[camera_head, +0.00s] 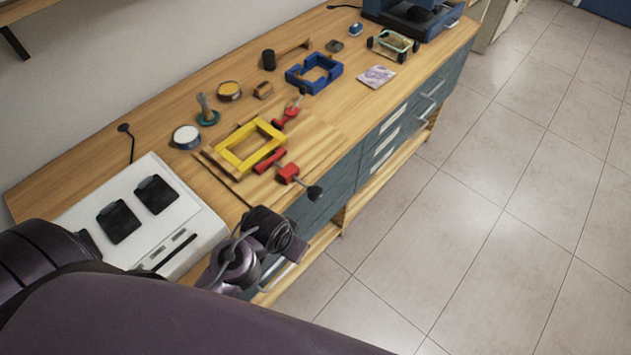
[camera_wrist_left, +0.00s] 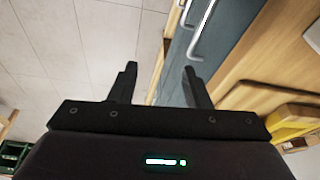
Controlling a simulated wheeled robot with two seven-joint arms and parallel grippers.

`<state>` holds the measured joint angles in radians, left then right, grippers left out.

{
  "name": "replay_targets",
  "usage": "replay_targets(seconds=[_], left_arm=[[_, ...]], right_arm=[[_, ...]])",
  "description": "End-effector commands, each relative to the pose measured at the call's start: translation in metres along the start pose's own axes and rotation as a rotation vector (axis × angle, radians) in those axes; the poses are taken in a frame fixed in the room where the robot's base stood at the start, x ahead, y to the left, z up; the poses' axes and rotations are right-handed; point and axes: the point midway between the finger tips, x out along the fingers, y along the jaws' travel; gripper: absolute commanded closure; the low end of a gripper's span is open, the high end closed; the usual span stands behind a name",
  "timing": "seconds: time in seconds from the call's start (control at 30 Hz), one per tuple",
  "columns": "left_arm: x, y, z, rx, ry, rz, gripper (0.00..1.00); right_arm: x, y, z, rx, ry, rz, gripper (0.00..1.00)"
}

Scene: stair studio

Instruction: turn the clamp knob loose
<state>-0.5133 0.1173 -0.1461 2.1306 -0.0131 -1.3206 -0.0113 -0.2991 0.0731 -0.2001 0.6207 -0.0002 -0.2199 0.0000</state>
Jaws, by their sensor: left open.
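A red clamp (camera_head: 288,173) is at the front edge of the bench beside a yellow frame (camera_head: 249,143). Its rod runs out past the edge to a dark round knob (camera_head: 314,192). A second red clamp (camera_head: 287,117) lies on the far side of the frame, with a small dark end (camera_head: 302,90). My left gripper (camera_wrist_left: 160,68) is open and empty, its fingers toward the drawer fronts in the left wrist view. That view shows a yellow part at its right edge but no knob. In the head view my left wrist is near the bench edge, left of the knob; its fingers cannot be made out.
A white panel (camera_head: 197,213) with two dark pads is at the near left of the bench. A blue frame (camera_head: 314,73), a round tin (camera_head: 186,137) and other small things stand farther back. Drawers with handles (camera_head: 383,143) line the front. The tiled floor (camera_head: 480,220) is clear.

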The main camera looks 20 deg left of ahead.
Motion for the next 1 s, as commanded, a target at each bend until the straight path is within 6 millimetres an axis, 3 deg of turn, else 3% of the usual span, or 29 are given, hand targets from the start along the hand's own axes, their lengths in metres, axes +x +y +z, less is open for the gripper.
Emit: replay_targets(seconds=[0.03,0.2,0.4,0.67,0.8,0.9,1.0], left_arm=[[-0.025,0.002,-0.012,0.021,0.023,0.001,0.56],[-0.091,0.021,-0.059,0.212,0.136,0.006,0.56],[-0.117,0.067,-0.115,0.589,0.306,-0.002,0.56],[-0.122,0.143,-0.171,1.191,0.523,-0.045,0.56],[-0.109,0.188,-0.187,1.670,0.628,-0.086,0.56],[-0.090,0.204,-0.186,2.034,0.656,-0.106,0.56],[-0.066,0.197,-0.181,2.379,0.629,-0.096,0.56]], right_arm=[[-0.007,-0.001,-0.001,-0.001,0.000,-0.001,0.56],[-0.018,-0.001,-0.002,-0.001,0.000,-0.001,0.56],[-0.021,0.002,-0.001,-0.003,-0.001,0.002,0.56],[-0.021,0.007,0.000,-0.004,-0.003,0.008,0.56],[-0.021,0.007,0.000,-0.004,-0.003,0.008,0.56],[-0.021,0.007,0.001,-0.003,-0.004,0.008,0.56],[-0.021,0.007,0.001,-0.003,-0.004,0.008,0.56]])
